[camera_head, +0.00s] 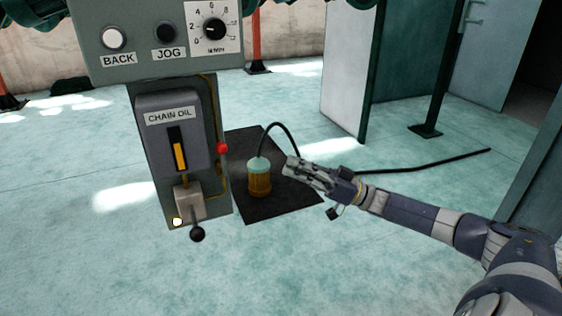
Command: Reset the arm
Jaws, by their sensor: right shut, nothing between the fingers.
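My right arm (438,220) comes in from the lower right and reaches to the middle of the view. Its gripper (291,164) is shut and empty, with the fingers pointing left. In the picture the fingertips lie just right of an amber canister with a pale green top (259,178). I cannot tell how far apart they are in depth. A black hose (277,126) arches from the canister's top and passes behind the gripper. My left gripper is not in view.
A grey control panel (160,60) with BACK and JOG buttons and a dial stands at the left. Below it are a CHAIN OIL unit (172,112) and a black-knobbed lever (197,234). A dark mat (262,212) lies under the canister. The front floor is clear.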

